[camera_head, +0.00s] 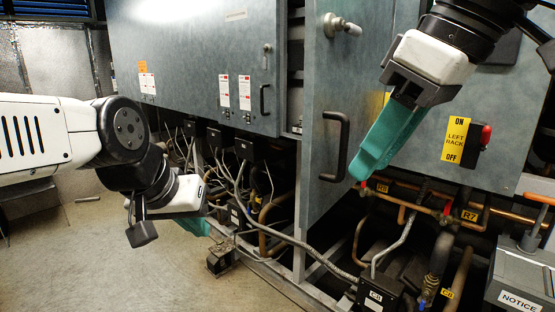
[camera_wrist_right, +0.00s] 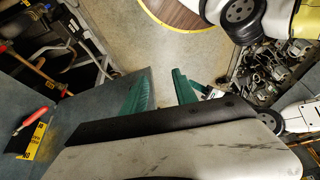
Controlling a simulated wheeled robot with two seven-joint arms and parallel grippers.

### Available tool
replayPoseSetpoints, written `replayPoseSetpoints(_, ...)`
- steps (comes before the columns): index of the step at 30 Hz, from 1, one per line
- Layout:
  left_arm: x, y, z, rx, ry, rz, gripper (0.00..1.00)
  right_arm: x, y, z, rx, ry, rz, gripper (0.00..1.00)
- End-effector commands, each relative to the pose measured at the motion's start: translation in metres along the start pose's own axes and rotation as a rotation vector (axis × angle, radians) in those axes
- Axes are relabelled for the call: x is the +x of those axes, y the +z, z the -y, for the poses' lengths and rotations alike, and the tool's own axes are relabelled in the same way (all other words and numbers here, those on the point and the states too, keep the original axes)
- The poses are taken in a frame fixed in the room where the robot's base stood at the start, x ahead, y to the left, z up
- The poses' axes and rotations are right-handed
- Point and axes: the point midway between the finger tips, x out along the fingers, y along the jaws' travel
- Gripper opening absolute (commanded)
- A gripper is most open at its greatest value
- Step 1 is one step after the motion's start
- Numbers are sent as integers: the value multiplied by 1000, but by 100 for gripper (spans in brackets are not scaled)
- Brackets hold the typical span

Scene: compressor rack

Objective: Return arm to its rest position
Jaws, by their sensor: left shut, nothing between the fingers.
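My left arm (camera_head: 35,135) comes in from the left, bent at a black joint. My left gripper (camera_head: 200,226) hangs low over the floor in front of the rack; its teal fingers are mostly hidden behind the wrist, and it is shut and empty. My right gripper (camera_head: 372,160) comes down from the top right, its teal fingers pointing down and left, just right of the door handle and apart from it as far as I can tell. In the right wrist view its two fingers (camera_wrist_right: 162,85) stand apart with nothing between them.
A grey cabinet door (camera_head: 322,70) with a black handle (camera_head: 335,146) stands ajar. A yellow "LEFT RACK" switch label (camera_head: 455,138) with a red knob (camera_head: 486,135) is at right. Copper pipes (camera_head: 415,198) and cables fill the space below. Open floor (camera_head: 110,260) lies at lower left.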

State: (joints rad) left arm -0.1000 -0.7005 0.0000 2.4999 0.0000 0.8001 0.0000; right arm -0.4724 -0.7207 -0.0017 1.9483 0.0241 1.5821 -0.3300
Motion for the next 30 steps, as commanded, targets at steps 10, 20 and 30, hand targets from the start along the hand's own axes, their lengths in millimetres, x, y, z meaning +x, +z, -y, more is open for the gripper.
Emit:
replayPoseSetpoints(10,0,0,0,0,0,0,0,102,-4,-54,360,111,-78,34)
replayPoseSetpoints(20,0,0,0,0,0,1,0,178,23,-98,657,215,-176,34)
replayPoseSetpoints(30,0,0,0,0,0,0,0,180,23,-98,664,218,-181,34)
